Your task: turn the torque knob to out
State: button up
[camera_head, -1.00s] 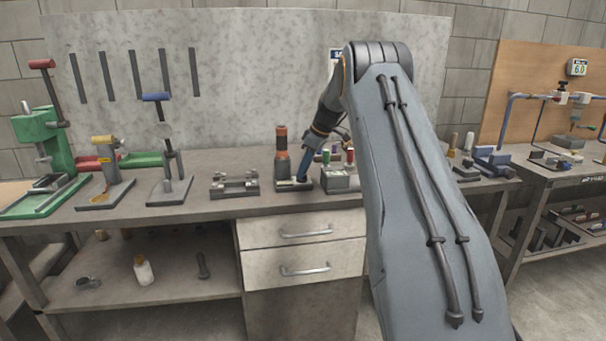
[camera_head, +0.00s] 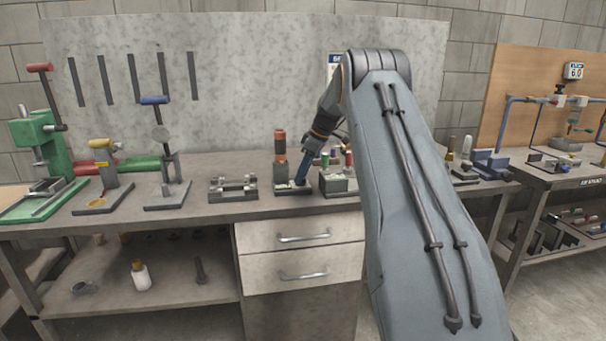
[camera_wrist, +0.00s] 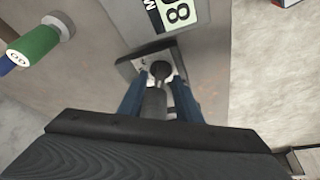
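A small dark round knob (camera_wrist: 160,70), which I take for the torque knob, shows in the wrist view on a dark base with a pale panel (camera_wrist: 143,67). In the head view this base (camera_head: 283,187) sits on the bench in front of a dark upright cylinder with a red-brown top (camera_head: 280,143). My gripper (camera_wrist: 159,80) has its two blue fingers on either side of the knob, with narrow gaps showing, so it looks open around it. In the head view my gripper (camera_head: 301,181) points down at the base, and its fingers hide the knob there.
A fixture with two posts (camera_head: 233,189) stands close on the left, and a block with coloured knobs (camera_head: 338,184) close on the right. A green cylinder (camera_wrist: 36,45) and a number label (camera_wrist: 178,12) show in the wrist view. Presses stand farther left.

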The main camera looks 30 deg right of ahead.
jog(key=shift+r, duration=0.1)
jog(key=b+v, duration=0.1)
jog(key=v, duration=0.6)
jog(key=shift+r, duration=0.25)
jog(key=shift+s, duration=0.15)
jog(key=s+a+f+m+g+h, duration=0.1)
jog(key=s+a+f+m, duration=0.2)
jog(key=s+a, duration=0.5)
jog(key=s+a+f+m+g+h, duration=0.1)
jog(key=s+a+f+m, duration=0.15)
jog(key=s+a, duration=0.55)
jog(key=s+a+f+m, duration=0.1)
jog(key=s+a+f, duration=0.1)
jog(key=s, duration=0.7)
jog(key=s+a+f+m, duration=0.1)
jog(key=s+a+f, duration=0.2)
jog(key=s, duration=0.6)
jog(key=s+a+f+m+g+h, duration=0.1)
jog(key=s+a+f, duration=0.2)
jog(key=s, duration=0.6)
jog(key=a, duration=0.2)
jog(key=shift+s+a+f, duration=0.2)
jog(key=shift+a+f, duration=0.05)
